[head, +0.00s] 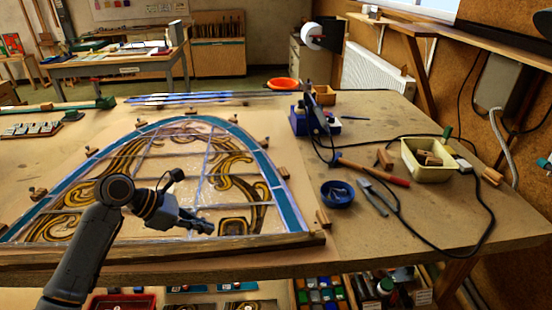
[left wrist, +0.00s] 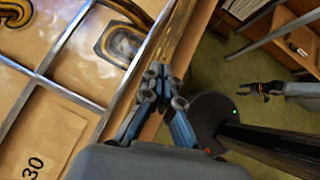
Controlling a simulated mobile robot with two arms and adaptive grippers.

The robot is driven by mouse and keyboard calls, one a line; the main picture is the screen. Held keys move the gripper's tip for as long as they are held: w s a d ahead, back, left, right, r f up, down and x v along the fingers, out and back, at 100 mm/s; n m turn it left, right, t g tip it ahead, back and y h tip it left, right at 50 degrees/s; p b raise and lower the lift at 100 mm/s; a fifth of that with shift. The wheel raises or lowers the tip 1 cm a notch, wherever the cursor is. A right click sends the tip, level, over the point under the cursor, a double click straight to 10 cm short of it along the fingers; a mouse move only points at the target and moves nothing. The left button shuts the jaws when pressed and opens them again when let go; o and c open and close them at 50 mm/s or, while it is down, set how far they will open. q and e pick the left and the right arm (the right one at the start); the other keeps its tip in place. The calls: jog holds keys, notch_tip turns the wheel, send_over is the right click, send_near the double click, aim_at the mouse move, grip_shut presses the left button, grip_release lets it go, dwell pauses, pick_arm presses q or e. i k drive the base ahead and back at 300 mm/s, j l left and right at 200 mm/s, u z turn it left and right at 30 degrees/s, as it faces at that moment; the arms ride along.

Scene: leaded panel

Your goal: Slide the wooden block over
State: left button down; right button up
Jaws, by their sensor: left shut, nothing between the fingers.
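Several small wooden blocks sit around the arched leaded panel (head: 180,165). One wooden block (head: 323,218) stands by its lower right corner, another (head: 283,172) at its right edge, another (head: 38,193) at its left edge. The pictures do not single out one. My left gripper (head: 207,228) is shut and empty over the panel's lower part, near the long wooden strip (head: 150,255). In the left wrist view its closed fingers (left wrist: 154,88) are near the strip and table edge. A dark gripper, seemingly my right (left wrist: 262,89), is small there, away from the table.
A blue bowl (head: 337,193), pliers (head: 375,196), a red-handled hammer (head: 375,172) and a cream tub (head: 432,158) lie to the right. A black cable loops across the table's right side. Bare tabletop (head: 360,235) shows at the front right.

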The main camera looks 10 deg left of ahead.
aim_at(284, 174)
jog(key=i, duration=1)
